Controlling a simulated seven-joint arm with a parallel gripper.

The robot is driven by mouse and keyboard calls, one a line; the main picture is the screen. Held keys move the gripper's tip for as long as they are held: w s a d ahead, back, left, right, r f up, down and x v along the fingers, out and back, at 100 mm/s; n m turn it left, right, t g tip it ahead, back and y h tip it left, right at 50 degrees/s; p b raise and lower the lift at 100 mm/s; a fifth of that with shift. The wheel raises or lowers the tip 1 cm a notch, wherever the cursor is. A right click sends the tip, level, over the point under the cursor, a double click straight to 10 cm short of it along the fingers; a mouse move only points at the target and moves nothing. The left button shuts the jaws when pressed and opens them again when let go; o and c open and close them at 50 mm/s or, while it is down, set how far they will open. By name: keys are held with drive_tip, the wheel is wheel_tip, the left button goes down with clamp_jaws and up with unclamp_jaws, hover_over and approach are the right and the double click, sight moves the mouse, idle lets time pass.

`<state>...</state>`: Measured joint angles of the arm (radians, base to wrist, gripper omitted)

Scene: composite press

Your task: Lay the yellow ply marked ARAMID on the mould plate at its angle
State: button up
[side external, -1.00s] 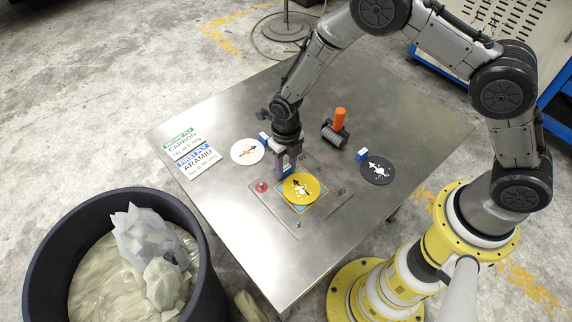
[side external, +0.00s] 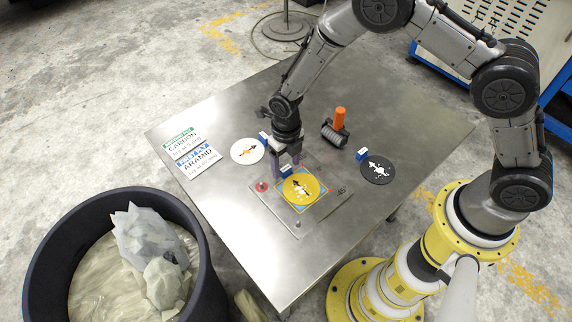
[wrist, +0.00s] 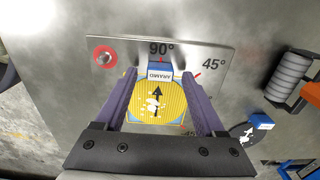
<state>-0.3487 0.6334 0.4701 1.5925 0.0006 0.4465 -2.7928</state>
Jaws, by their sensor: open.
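The yellow ply (side external: 302,189) is a round disc with a black arrow, lying on the mould plate (side external: 265,200). It also shows in the wrist view (wrist: 157,103), where its blue-edged tag (wrist: 160,73) reads ARAMID. The tag and arrow point toward the plate's 90° mark (wrist: 161,50). A 45° mark (wrist: 214,65) is to its right. My gripper (side external: 286,166) is over the plate at the tag side of the ply. In the wrist view its two purple fingers (wrist: 163,78) stand apart on either side of the tag, touching neither side of it. Part of the disc's edge is hidden by the fingers.
A white ply (side external: 247,151) lies left of the plate and a black ply (side external: 377,170) right. An orange-handled roller (side external: 336,127) stands behind. Signs (side external: 200,160) lie at the table's left edge. A dark bin (side external: 40,262) stands in front left.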

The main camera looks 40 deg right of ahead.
wheel_tip(320, 180, up, 12)
drive_tip(key=shift+f, duration=0.2)
drive_tip(key=s+d+r+m+t, duration=0.1)
drive_tip(key=s+d+r+m, duration=0.3)
drive_tip(key=r+m, duration=0.45)
drive_tip(key=s+d+r+m+t, duration=0.2)
drive_tip(key=s+d+r+m, duration=0.25)
drive_tip(key=r+m, duration=0.4)
drive_tip(key=s+d+r+m+t, duration=0.1)
drive_tip(key=s+d+r+m, duration=0.1)
drive_tip(key=s+m, duration=0.6)
drive_tip(key=s+d+r+m+t, duration=0.1)
drive_tip(key=s+d+r+m, duration=0.2)
drive_tip(key=s+m, duration=0.5)
drive_tip(key=d+m, duration=0.1)
drive_tip(key=m, duration=0.2)
drive_tip(key=shift+s+d+t, duration=0.15)
drive_tip(key=shift+d+t, duration=0.1)
drive_tip(key=shift+t, duration=0.05)
